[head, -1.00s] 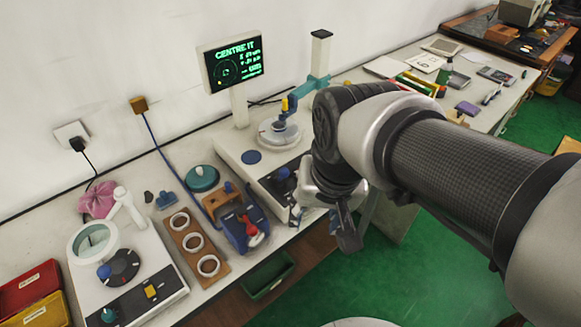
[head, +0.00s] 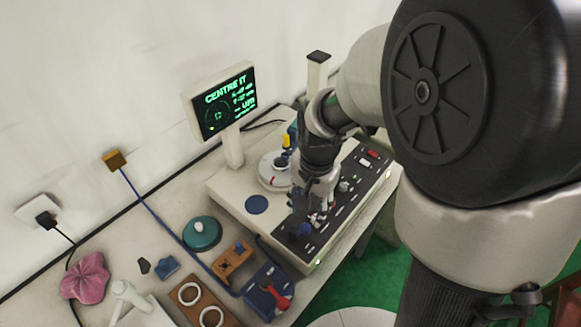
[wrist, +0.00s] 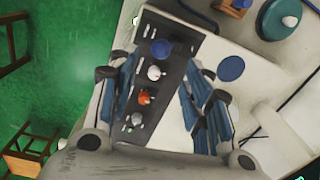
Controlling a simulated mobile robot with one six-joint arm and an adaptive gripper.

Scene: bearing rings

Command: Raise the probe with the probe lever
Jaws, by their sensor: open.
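The measuring machine (head: 228,190) stands on the bench with a dark control panel (head: 345,205) along its front. My gripper (head: 318,206) is open and empty above the left part of this panel. In the wrist view my gripper (wrist: 160,103) has its blue-padded fingers spread on either side of the panel's controls: a blue knob (wrist: 161,49), a white knob (wrist: 154,72), an orange-red knob (wrist: 145,97) and a grey-white knob (wrist: 137,119). I cannot tell which control is the probe lever. A yellow part (head: 286,140) shows above the round table (head: 272,172); my arm hides most of the probe.
A screen (head: 222,101) reading "CENTRE IT" stands behind the machine. A teal round lid (head: 201,233), a blue fixture with a red lever (head: 268,294) and a wooden rack with rings (head: 200,304) lie to the left. The machine's column (head: 317,72) rises close to my arm.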

